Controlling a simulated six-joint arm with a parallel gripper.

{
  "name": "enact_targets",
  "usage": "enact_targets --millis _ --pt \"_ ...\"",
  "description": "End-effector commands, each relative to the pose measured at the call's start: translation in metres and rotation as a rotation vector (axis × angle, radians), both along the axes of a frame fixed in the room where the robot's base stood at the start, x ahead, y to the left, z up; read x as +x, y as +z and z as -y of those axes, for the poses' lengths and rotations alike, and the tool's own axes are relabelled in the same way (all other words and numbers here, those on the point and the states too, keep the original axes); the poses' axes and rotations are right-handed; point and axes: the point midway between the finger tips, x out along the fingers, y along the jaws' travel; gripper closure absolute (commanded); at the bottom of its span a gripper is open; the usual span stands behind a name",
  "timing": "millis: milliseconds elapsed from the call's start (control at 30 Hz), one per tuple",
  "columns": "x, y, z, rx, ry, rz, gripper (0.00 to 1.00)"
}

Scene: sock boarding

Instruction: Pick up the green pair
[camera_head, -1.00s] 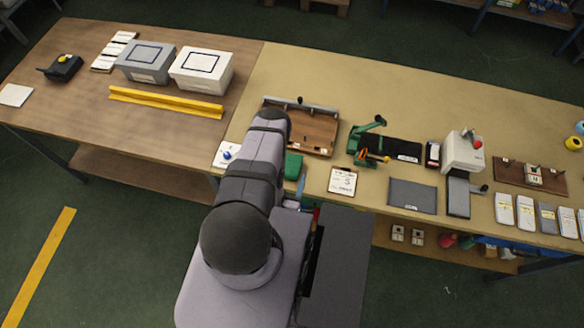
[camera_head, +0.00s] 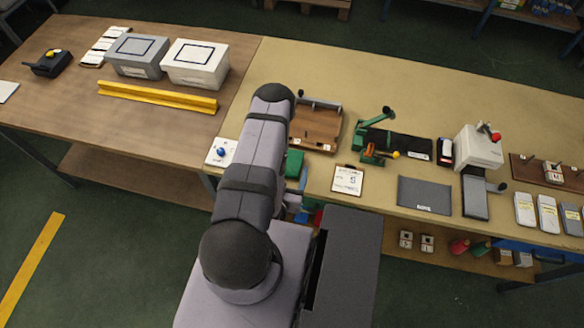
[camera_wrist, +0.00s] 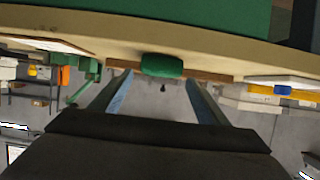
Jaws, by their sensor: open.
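The green pair (camera_head: 295,163) lies on the beige worktop near its front edge, partly hidden by my arm in the head view. In the wrist view the green pair (camera_wrist: 162,65) shows as a small rolled or folded green bundle. My gripper (camera_wrist: 160,80) is open, and its two grey-blue fingers appear on either side of the pair in that picture. Nothing is held between them. I cannot tell how far the fingertips are from the pair. In the head view my arm hides most of the gripper.
A wooden fixture board (camera_head: 318,128) stands behind the pair. A white plate with a blue button (camera_head: 222,152) is to its left, a white card (camera_head: 347,180) to its right. A green hand press (camera_head: 372,150) is further right. A yellow rail (camera_head: 155,97) and two boxes stand far left.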

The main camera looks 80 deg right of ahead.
Motion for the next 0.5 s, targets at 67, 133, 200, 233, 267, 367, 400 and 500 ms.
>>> enact_targets --millis 67,133,200,233,267,367,400,500 --pt "0.0 0.0 0.0 0.0 0.0 0.0 0.31" --pt "0.0 0.0 0.0 0.0 0.0 0.0 0.31" --pt "0.0 0.0 0.0 0.0 0.0 0.0 0.31" --pt "0.0 0.0 0.001 0.0 0.0 0.0 0.31" --pt "0.0 -0.001 0.002 -0.001 0.0 0.0 0.31" --pt "-0.001 -0.004 0.011 -0.005 -0.001 0.0 0.31" --pt "-0.001 -0.007 0.015 -0.004 -0.001 0.0 0.31" --pt "-0.001 -0.012 0.028 -0.006 0.0 0.001 0.31"
